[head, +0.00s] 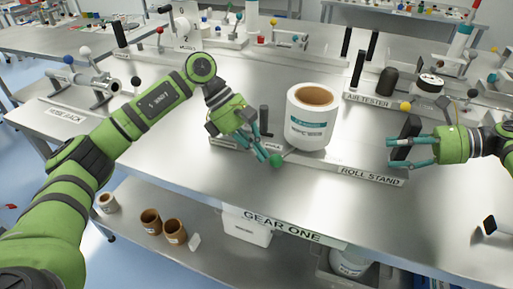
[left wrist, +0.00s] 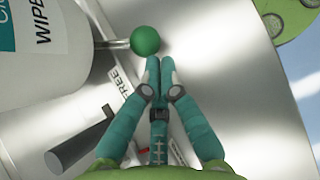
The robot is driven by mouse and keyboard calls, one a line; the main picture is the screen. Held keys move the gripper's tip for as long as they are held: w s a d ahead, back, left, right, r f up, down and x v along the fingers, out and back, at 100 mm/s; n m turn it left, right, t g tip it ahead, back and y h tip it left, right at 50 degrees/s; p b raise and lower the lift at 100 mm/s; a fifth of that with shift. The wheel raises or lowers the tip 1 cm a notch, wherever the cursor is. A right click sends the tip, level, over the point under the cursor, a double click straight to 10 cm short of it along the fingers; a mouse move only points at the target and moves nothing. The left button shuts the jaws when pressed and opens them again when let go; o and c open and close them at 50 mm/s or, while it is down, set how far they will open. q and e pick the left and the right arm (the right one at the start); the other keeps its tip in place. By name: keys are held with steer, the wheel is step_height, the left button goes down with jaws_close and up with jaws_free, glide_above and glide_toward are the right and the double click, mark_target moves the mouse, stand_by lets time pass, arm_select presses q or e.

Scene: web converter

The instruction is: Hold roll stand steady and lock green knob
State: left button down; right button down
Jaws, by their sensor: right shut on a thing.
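The roll stand (head: 372,174) carries a large white roll (head: 311,125) with a brown core, standing upright. The green knob (head: 276,160) is at the front left of the roll, on a thin metal rod; it shows in the left wrist view (left wrist: 145,40). My left gripper (head: 265,153) has its fingertips together right beside the knob, with nothing seen between them; it also fills the left wrist view (left wrist: 160,66). Whether the tips touch the knob is unclear. My right gripper (head: 400,150) is shut on a black block (head: 408,128) right of the roll.
A black upright handle (head: 264,142) stands left of the roll, close to my left gripper. Behind are the air tester label (head: 368,101), a dark dome (head: 388,82) and black posts. Bare metal lies between the roll and my right gripper.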

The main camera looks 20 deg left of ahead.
arm_select(q)
steer(key=shift+s+d+f+n, duration=0.1)
steer(key=shift+s+d+n, duration=0.2)
steer(key=shift+s, duration=0.05)
steer(key=shift+s+d+n+t, duration=0.55)
steer(key=shift+d+n+t, duration=0.15)
steer(key=shift+d+n, duration=0.1)
steer(key=d+n, duration=0.1)
steer(key=s+d+t, duration=0.1)
steer(key=shift+s+d+n, duration=0.15)
steer(key=shift+d+n, duration=0.15)
steer(key=shift+n, duration=0.1)
steer(key=d, duration=0.5)
steer(key=shift+s+d, duration=0.3)
steer(key=shift+d, duration=0.1)
steer(key=shift+w+d, duration=0.2)
steer(key=shift+d, duration=0.4)
steer(key=shift+w+d, duration=0.15)
steer(key=shift+d, duration=0.4)
steer(key=shift+t, duration=0.3)
